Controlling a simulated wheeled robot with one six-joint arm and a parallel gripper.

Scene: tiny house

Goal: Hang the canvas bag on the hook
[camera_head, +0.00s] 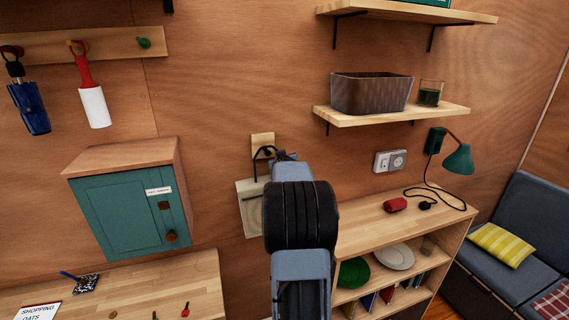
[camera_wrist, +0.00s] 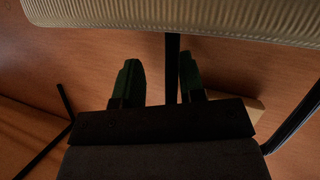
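The pale canvas bag (camera_head: 248,212) is upright against the wall in the head view, partly behind my arm. Its ribbed cloth (camera_wrist: 200,17) spans the top of the wrist view. Its dark handle rises in front of a small wooden wall block (camera_head: 262,140); I cannot tell whether a hook bears it. In the wrist view my gripper (camera_wrist: 162,80) has its two dark green fingers apart. A black strap (camera_wrist: 172,55) runs between them, closer to the right finger. The head view hides the fingertips. A bare green peg (camera_head: 143,43) is on the upper-left rack.
A blue umbrella (camera_head: 30,108) and a lint roller (camera_head: 95,107) hang from the rack (camera_head: 115,44). A teal cabinet (camera_head: 118,217) is on the wall left of the bag. A shelf (camera_head: 456,112) holds a basket (camera_head: 370,94). A low bookcase (camera_head: 365,232) stands at the right.

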